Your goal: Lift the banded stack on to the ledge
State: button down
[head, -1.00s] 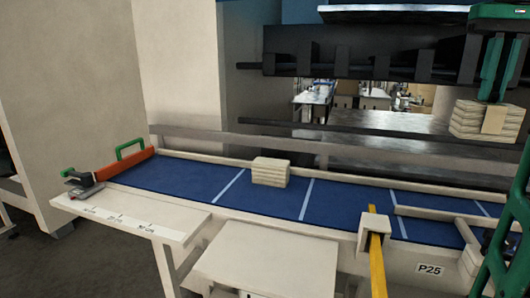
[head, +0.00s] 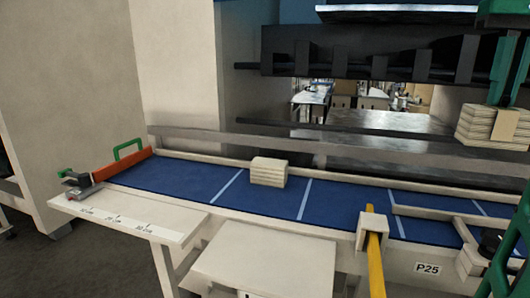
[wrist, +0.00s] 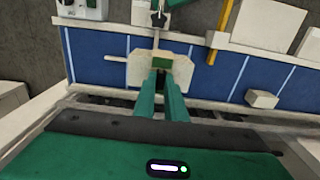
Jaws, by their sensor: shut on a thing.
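A cream stack of layered sheets with a tan band (head: 480,123) is held up at the right edge of the head view. My green gripper (head: 505,104) reaches down from above and is shut on it. In the wrist view my gripper's fingers (wrist: 159,76) close on the stack (wrist: 136,68), which hangs above the blue belt. The far side of the stack is hidden. A cream ledge-like shelf (head: 265,262) juts out in front of the belt, but I cannot tell whether it is the ledge named.
Another cream stack (head: 268,172) sits on the blue belt (head: 335,200). A yellow post (head: 377,262) stands at the belt's front edge. A ruled side table (head: 130,222) and an orange bar (head: 122,171) are at the left. Dark machine beams (head: 360,60) cross behind.

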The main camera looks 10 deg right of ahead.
jog(key=s+a, duration=0.4)
jog(key=s, duration=0.3)
jog(key=shift+a, duration=0.25)
dwell(0.5)
